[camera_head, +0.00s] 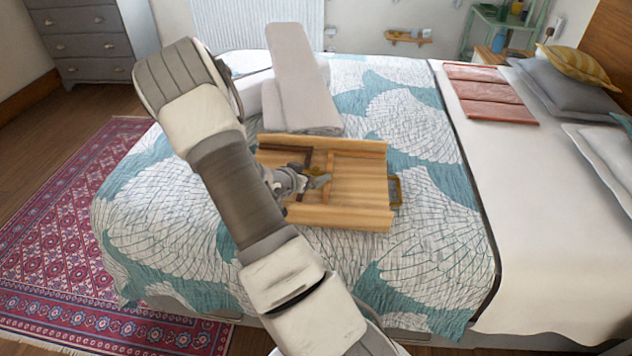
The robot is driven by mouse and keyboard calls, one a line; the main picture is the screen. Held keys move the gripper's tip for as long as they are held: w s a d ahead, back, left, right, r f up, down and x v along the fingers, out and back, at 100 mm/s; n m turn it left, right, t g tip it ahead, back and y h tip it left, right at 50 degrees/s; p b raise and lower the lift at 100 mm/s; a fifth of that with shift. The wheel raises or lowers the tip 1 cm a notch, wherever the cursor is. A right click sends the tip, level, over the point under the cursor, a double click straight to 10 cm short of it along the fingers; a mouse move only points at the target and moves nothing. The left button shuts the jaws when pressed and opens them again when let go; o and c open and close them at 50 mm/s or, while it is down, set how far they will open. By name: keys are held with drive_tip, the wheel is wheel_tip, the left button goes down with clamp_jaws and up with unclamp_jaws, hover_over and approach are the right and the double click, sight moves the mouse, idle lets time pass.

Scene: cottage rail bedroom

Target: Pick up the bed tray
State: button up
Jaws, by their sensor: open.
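The bed tray (358,190) is a light wooden tray with raised edges and darker strips across its middle. It lies on the teal and white patterned bedspread, near the middle of the bed. My gripper (322,182) is over the tray, close to its darker strips, and is open. I cannot tell whether the fingers touch the tray. My arm hides the tray's left part. A small brown-gold piece (394,191) shows at the tray's right edge.
A folded grey-white blanket (300,85) lies just behind the tray. A folded reddish cloth (490,92) and grey pillows (565,85) lie at the right. A grey dresser (85,40) stands back left. Bedspread right of the tray is clear.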

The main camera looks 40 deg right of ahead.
drive_tip(key=shift+s+d+f, duration=0.1)
drive_tip(key=shift+s+f, duration=0.05)
drive_tip(key=shift+f, duration=0.05)
clamp_jaws()
idle(0.3)
drive_tip(key=shift+r, duration=0.1)
